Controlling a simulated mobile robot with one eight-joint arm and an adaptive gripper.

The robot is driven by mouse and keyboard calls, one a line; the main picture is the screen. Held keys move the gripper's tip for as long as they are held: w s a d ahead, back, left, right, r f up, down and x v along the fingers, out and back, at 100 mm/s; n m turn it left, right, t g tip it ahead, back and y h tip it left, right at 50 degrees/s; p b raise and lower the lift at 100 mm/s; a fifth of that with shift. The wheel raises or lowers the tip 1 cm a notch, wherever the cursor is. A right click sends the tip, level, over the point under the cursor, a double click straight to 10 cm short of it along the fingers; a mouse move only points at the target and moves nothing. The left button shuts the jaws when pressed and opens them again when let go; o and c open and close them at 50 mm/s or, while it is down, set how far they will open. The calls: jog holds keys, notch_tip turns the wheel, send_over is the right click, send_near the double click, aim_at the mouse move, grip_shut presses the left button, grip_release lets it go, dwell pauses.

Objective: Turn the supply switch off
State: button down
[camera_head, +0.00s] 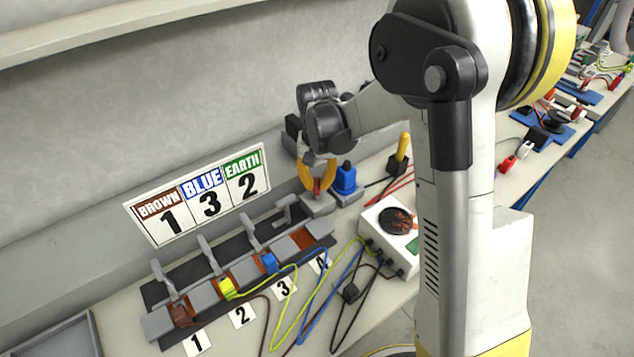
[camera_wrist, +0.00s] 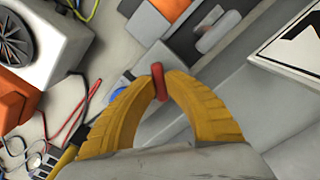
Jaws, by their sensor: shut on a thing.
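The supply switch shows as a small red lever (camera_head: 317,186) above a grey base (camera_head: 318,205), just right of the terminal row. My gripper (camera_head: 316,180) reaches down to it from above, with its yellow fingers on either side. In the wrist view the red lever (camera_wrist: 159,80) sits between the two yellow fingertips (camera_wrist: 161,84). The fingers are shut on it. The fingers and wrist hide part of the switch, so I cannot tell its exact position.
A blue-topped part (camera_head: 346,179) stands close to the right of the switch. The terminal row (camera_head: 215,290) with coloured wires lies to the left. A white meter box (camera_head: 388,232) and a yellow-handled tool (camera_head: 402,150) are to the right. A wall sign (camera_head: 200,196) hangs behind.

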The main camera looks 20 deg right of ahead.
aim_at(317, 184)
jog(key=n, duration=0.3)
jog(key=shift+n, duration=2.1)
jog(key=c, duration=1.4)
grip_release()
notch_tip(317, 184, up, 12)
